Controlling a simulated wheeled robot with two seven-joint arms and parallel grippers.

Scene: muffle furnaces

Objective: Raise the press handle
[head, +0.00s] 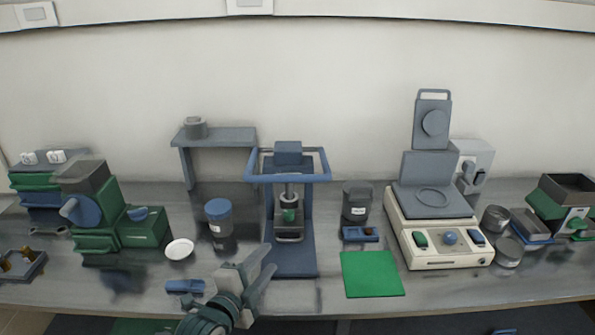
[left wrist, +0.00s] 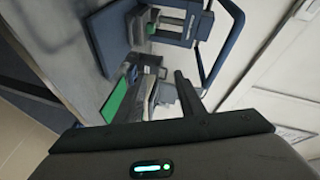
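The press (head: 290,245) stands at the middle of the bench, with a dark blue base and upright. Its handle (head: 322,165) is a blue rectangular frame held out level around the top of the press. In the left wrist view the handle (left wrist: 236,55) shows as a blue bar at the upper right, beyond the fingers. My left gripper (head: 269,259) is in front of the press base, low and to the left, clear of the handle. Its two fingers are apart with nothing between them. My right gripper is in neither view.
A green mat (head: 372,274) lies right of the press. A blue-lidded jar (head: 218,212), a white dish (head: 179,249) and a small blue block (head: 184,286) are on the left. A cream instrument (head: 450,257) stands further right. A grey shelf (head: 215,136) is behind.

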